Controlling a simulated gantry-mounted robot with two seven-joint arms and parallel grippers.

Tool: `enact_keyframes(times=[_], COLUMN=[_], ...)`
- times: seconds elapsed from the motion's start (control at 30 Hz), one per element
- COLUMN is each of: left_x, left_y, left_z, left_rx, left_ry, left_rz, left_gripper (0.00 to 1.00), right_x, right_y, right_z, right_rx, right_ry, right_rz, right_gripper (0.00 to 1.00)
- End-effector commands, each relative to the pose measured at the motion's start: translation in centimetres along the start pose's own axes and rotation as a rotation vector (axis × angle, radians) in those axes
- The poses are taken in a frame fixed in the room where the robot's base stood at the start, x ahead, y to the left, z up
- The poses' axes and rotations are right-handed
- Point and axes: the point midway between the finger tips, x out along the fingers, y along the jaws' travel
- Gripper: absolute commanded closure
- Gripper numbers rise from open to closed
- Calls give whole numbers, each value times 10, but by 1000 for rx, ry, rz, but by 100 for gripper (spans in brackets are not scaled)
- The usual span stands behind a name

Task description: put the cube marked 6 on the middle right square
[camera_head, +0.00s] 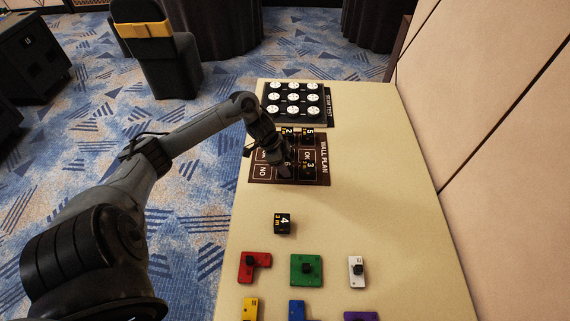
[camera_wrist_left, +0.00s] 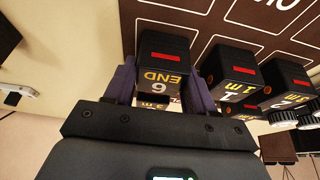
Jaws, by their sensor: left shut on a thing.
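The black cube marked 6 (camera_wrist_left: 164,62), with yellow "6 END" and a red bar on its faces, sits between the purple-grey fingers of my left gripper (camera_wrist_left: 160,85) in the left wrist view. My left gripper (camera_head: 285,172) is shut on it over the near part of the dark brown wall plan board (camera_head: 322,170) in the head view. The arm and fingers hide much of the cube and the squares around it there. I cannot tell whether the cube touches the board. My right gripper is not in view.
Cubes marked 5 (camera_head: 307,135) and 2 (camera_head: 289,134) stand on the board's far side. A cube marked 1 (camera_wrist_left: 232,75) is close beside the held cube. A cube marked 4 (camera_head: 283,224) stands nearer on the table (camera_head: 390,220), before coloured blocks. A white-button panel (camera_head: 293,98) lies beyond.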

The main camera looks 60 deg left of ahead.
Motion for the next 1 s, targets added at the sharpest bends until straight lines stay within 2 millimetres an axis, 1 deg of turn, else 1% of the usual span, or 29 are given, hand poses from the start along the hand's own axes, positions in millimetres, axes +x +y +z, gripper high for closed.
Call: enact_keyframes(times=[0.13,0.17,0.3,0.67,0.77,0.87,1.0], left_x=[3,3,3,1,-8,-22,-47], left_y=[0,0,0,0,0,0,0], left_z=[1,1,1,0,0,0,-1], left_rx=[-1,0,0,1,2,1,2], left_ry=[0,0,0,0,-2,-2,-2], left_rz=[0,0,0,0,-1,-1,-2], left_gripper=[77,42,21,20,20,20,20], right_x=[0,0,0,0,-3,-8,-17], right_y=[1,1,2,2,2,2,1], right_z=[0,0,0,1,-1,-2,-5], right_rx=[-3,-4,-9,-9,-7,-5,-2], right_ry=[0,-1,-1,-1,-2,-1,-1], right_rz=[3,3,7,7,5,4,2], right_gripper=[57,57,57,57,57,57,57])
